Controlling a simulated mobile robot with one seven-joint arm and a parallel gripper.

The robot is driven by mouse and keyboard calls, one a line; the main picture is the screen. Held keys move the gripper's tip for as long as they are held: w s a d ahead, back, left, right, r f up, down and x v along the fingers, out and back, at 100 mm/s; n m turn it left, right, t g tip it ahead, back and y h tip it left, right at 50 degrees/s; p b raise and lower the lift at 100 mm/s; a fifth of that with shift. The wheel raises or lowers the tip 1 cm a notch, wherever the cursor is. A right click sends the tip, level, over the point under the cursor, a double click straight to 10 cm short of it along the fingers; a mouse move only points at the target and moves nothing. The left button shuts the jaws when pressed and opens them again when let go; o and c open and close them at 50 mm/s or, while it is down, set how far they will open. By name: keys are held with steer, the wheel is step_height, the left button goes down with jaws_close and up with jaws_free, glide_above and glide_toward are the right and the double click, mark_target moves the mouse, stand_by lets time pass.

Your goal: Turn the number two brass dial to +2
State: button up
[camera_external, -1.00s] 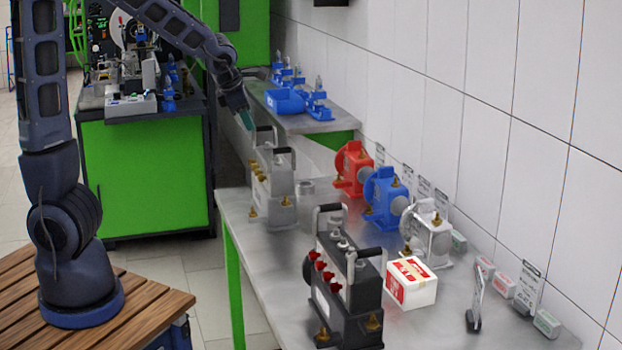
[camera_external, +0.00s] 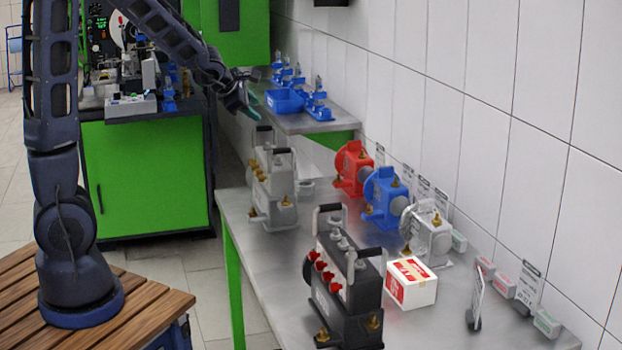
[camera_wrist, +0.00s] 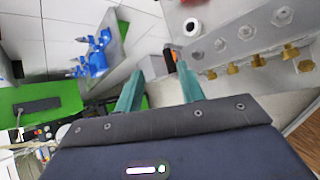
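The grey pump unit (camera_external: 275,200) stands at the far left end of the metal bench, with black handles on top. Its row of brass dials (camera_external: 260,168) is small in the external view. In the wrist view the brass dials (camera_wrist: 257,61) run along the right side of the grey housing (camera_wrist: 240,25); their settings and numbers cannot be read. My gripper (camera_external: 248,112) is in the air above and slightly left of the unit, apart from the dials. In the wrist view its teal fingers (camera_wrist: 160,70) are spread and empty, with a black handle beyond the right fingertip.
A black unit with red dials (camera_external: 345,290) stands nearer on the bench, beside a red-and-white box (camera_external: 411,284). Red (camera_external: 353,168), blue (camera_external: 383,199) and silver pumps (camera_external: 428,232) line the wall side. A blue bin (camera_external: 284,101) sits on the bench behind.

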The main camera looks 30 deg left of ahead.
steer(key=shift+s+a+f+m+t+h, duration=0.7)
steer(key=shift+a+f+m+h, duration=1.8)
steer(key=shift+h, duration=2.4)
steer(key=s+a+r+m+h, duration=0.3)
steer(key=s+a+r+h, duration=0.1)
steer(key=s+r+h, duration=0.3)
glide_toward(255, 167)
steer(key=x, duration=0.7)
steer(key=shift+w, duration=0.4)
steer(key=shift+a, duration=0.1)
jaws_close()
